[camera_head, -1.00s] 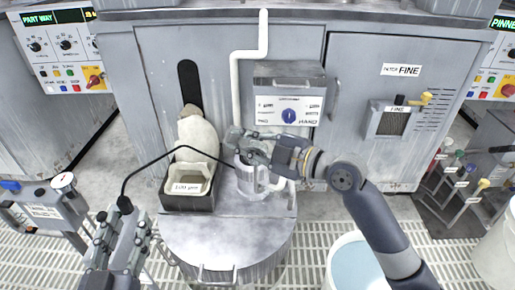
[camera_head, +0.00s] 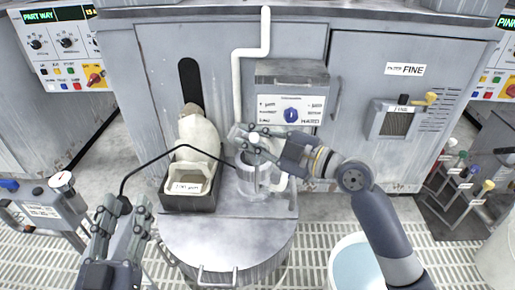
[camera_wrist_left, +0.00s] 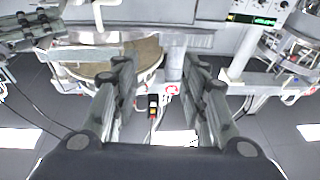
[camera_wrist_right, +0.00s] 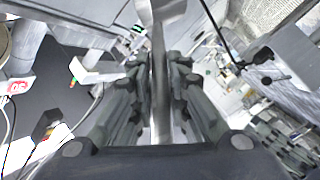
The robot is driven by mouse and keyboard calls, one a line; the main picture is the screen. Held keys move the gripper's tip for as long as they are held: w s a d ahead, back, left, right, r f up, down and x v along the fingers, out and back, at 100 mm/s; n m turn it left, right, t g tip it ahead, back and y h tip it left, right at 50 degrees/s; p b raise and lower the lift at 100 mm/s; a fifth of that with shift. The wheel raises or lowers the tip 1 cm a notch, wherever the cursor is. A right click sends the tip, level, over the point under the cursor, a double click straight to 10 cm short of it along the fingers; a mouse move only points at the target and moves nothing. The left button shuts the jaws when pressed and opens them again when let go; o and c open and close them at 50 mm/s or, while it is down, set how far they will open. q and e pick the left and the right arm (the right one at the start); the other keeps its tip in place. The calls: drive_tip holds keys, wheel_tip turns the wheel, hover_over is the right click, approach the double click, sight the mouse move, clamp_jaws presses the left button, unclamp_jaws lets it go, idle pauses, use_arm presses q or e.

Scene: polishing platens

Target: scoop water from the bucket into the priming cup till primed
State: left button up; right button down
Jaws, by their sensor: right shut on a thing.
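The bucket (camera_head: 358,264) stands on the floor at the lower right of the head view, with pale blue water in it. A clear priming cup (camera_head: 252,184) stands on the round grey drum lid, near its back. My right gripper (camera_head: 246,137) is right above the cup and is shut on a thin grey metal handle, which shows between its fingers in the right wrist view (camera_wrist_right: 160,75). The handle appears to be the scoop's; its bowl is not clear to see. The cup's water level cannot be told. My left gripper (camera_head: 124,214) is open and empty, left of the drum.
A dark tray (camera_head: 190,203) with a labelled pale container stands left of the cup. A white pipe (camera_head: 236,85) runs down behind it. A black cable arcs from near my left gripper to the cup. A control box (camera_head: 290,100) is behind; a gauge box (camera_head: 50,208) stands at left.

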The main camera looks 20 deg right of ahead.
use_arm(q)
drive_tip(key=shift+s+d+r+t+h+b, duration=0.1)
drive_tip(key=shift+s+r+t+h+b, duration=0.1)
drive_tip(key=shift+r+t, duration=0.4)
drive_tip(key=shift+s+d+r+t+h+b, duration=0.1)
drive_tip(key=shift+r+t+h, duration=0.15)
drive_tip(key=shift+r, duration=0.6)
drive_tip(key=shift+s+d+r+t+h+b, duration=0.15)
drive_tip(key=shift+r+t, duration=0.3)
drive_tip(key=shift+r, duration=0.3)
use_arm(e)
drive_tip(key=shift+d+f+m, duration=0.25)
drive_tip(key=shift+d+m, duration=0.2)
drive_tip(key=shift+m, duration=0.05)
use_arm(q)
drive_tip(key=shift+a+r, duration=0.1)
drive_tip(key=shift+r, duration=0.1)
use_arm(e)
drive_tip(key=shift+w+t, duration=0.1)
drive_tip(key=shift+t, duration=0.2)
